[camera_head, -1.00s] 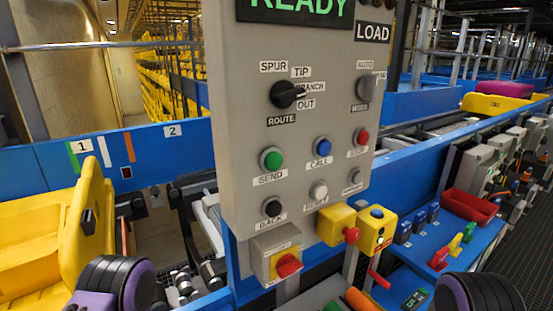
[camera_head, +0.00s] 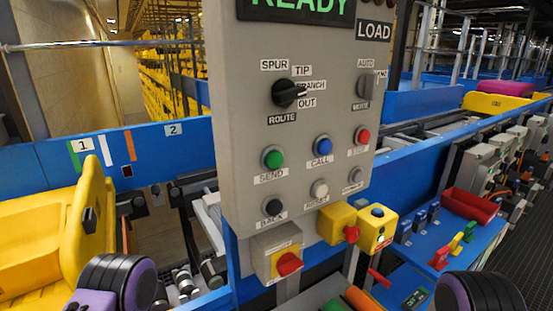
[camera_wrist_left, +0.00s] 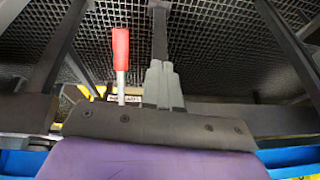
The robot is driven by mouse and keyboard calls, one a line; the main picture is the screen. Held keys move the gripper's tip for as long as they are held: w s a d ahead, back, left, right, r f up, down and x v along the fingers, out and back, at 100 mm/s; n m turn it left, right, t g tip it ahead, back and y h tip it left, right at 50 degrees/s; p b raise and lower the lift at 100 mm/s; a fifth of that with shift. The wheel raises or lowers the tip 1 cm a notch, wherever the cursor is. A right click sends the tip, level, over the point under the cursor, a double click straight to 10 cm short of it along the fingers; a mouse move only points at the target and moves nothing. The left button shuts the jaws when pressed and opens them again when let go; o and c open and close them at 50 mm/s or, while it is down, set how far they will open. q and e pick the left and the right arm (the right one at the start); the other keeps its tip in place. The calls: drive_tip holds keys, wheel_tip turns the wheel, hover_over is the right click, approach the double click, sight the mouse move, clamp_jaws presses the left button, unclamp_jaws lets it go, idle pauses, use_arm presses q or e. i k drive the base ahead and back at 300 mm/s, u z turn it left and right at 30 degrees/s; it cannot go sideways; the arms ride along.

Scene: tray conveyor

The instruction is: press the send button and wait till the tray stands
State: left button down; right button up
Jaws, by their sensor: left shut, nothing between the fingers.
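The green SEND button (camera_head: 272,157) sits on the grey control panel (camera_head: 240,130), left of the blue CALL button (camera_head: 322,145). Nothing touches the button. The panel display (camera_head: 300,8) reads READY. A large yellow tray-like body (camera_head: 60,245) stands at the left, cut off by the picture edge; I cannot tell whether it is the tray. My left gripper (camera_wrist_left: 163,85) shows in the left wrist view, shut and empty, against a dark grid floor. In the head view only parts of my arms show at the bottom, with no fingers. My right gripper is out of view.
The ROUTE knob (camera_head: 287,93) is above SEND, and the black BACK button (camera_head: 272,208) below. A red knob on a yellow box (camera_head: 289,264) and another yellow box (camera_head: 336,222) hang beneath. A blue shelf holds a red bin (camera_head: 470,205). A red handle (camera_wrist_left: 120,48) is near my left fingers.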

sight(274, 160)
drive_tip(key=u, duration=1.15)
drive_tip(key=k, duration=1.25)
drive_tip(key=z, duration=1)
drive_tip(key=i, duration=0.5)
drive_tip(key=z, duration=0.1)
